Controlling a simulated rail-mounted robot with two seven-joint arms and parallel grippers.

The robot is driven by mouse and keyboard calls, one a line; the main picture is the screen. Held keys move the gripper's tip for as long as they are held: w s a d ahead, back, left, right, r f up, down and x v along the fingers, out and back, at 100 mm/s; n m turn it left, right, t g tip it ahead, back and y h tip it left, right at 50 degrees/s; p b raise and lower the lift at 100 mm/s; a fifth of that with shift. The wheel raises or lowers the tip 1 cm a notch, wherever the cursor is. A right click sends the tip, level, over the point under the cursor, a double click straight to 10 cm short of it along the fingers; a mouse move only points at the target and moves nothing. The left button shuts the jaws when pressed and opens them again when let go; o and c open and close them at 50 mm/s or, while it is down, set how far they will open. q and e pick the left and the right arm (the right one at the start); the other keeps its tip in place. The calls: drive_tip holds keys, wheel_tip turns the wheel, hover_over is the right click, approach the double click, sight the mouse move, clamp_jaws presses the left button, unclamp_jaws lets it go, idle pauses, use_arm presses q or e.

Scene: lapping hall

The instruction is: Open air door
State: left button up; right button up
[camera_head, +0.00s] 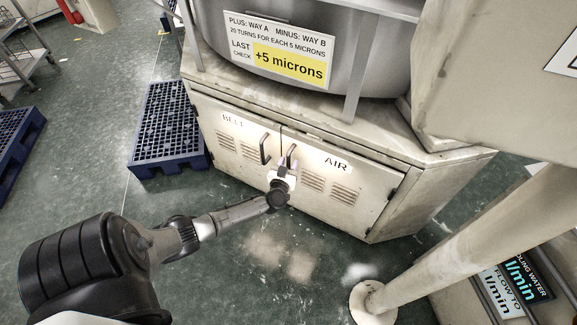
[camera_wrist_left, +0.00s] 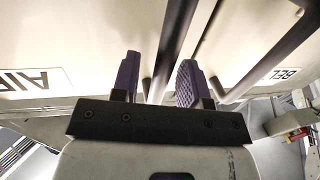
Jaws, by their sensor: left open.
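The air door (camera_head: 372,184) is the right-hand cabinet door, marked AIR, and looks closed. Its dark bar handle (camera_head: 292,152) is by the seam between the two doors. My left gripper (camera_head: 285,164) is at this handle, with its purple fingers pointing at the door. In the left wrist view the air door (camera_wrist_left: 88,32) is on the left, upside down. There the handle (camera_wrist_left: 172,45) runs between the spread fingers of my open left gripper (camera_wrist_left: 160,78). I cannot tell whether a finger touches it. My right gripper is not in view.
The belt door (camera_head: 228,137) is just left, with its own handle (camera_head: 265,149) close to my gripper. A blue pallet (camera_head: 170,125) lies on the floor at left. A pale post (camera_head: 440,255) stands at right. The floor before the air door is largely clear.

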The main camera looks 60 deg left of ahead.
use_arm(q)
drive_tip(key=shift+w+a, duration=0.1)
drive_tip(key=shift+w, duration=0.05)
drive_tip(key=shift+c, duration=0.4)
clamp_jaws()
